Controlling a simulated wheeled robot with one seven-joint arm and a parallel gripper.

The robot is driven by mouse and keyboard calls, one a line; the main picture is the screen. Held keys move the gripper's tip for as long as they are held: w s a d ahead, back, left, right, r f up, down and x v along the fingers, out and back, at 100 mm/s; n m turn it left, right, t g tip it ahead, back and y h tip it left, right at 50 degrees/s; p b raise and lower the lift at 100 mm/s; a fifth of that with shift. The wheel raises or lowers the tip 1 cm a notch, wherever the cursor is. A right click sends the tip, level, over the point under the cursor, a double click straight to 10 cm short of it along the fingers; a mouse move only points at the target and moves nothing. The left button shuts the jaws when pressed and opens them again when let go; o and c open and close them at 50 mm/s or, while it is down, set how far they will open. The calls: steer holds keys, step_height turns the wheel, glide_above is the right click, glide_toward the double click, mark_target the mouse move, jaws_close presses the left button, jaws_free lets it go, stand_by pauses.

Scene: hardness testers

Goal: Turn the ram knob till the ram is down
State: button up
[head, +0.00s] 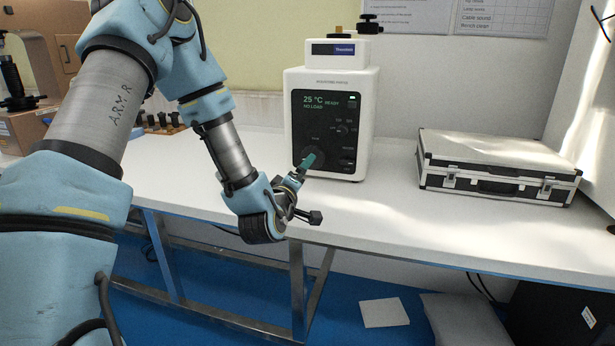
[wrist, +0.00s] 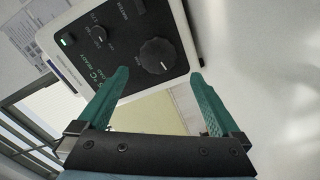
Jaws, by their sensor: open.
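A white tester (head: 300,82) stands on the bench with a black front panel (head: 348,104). Its lit display (head: 320,103) reads 25 °C, READY and NO LOAD. In the wrist view a large round ridged black knob (wrist: 156,54) with a pale pointer mark sits on the panel; I take it for the ram knob. In the head view my gripper mostly covers it. My gripper (head: 310,160) is open in front of the panel's lower left. In the wrist view its teal fingers (wrist: 160,72) are apart, with the knob ahead between their tips. I cannot see the ram.
A smaller selector knob (head: 342,129) is higher on the panel; it also shows in the wrist view (wrist: 98,33). A silver-edged case (head: 497,165) lies to the right. A rack of dark pieces (head: 160,124) stands left behind my arm. The bench (head: 390,215) is clear in front.

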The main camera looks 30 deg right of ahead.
steer(key=shift+d, duration=0.15)
steer(key=shift+w+d+r, duration=0.1)
steer(key=shift+w+d, duration=0.15)
steer(key=shift+w, duration=0.05)
steer(key=p+x, duration=0.2)
steer(key=x, duration=0.7)
steer(key=shift+w+d, duration=0.15)
steer(key=shift+w, duration=0.1)
steer(key=shift+c, duration=0.2)
steer(key=c, duration=1.1)
steer(key=shift+n, duration=0.3)
